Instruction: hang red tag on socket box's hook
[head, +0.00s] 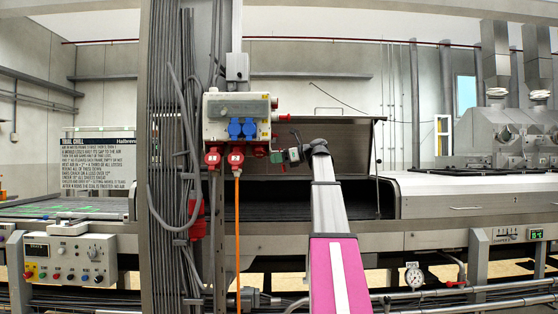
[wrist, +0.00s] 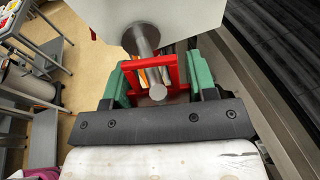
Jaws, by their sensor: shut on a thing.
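The pale socket box (head: 211,131) is fixed to the post in the head view; its white face fills the top of the wrist view (wrist: 200,14). A grey metal peg, the hook (wrist: 147,45), sticks out from it with a round end. My gripper (wrist: 158,86) has green fingers shut on the sides of the red tag (wrist: 171,68), an open frame. The peg's end shows within the tag's outline and overlaps its far bar; how far it goes through the opening is unclear. In the head view my gripper (head: 277,157) is at the box's lower right, with the tag barely discernible.
Red sockets (head: 213,158) and an orange cable (head: 237,215) hang below the box. Grey cables (head: 172,120) run down the post at left. A dark hood panel (head: 345,150) stands behind my arm.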

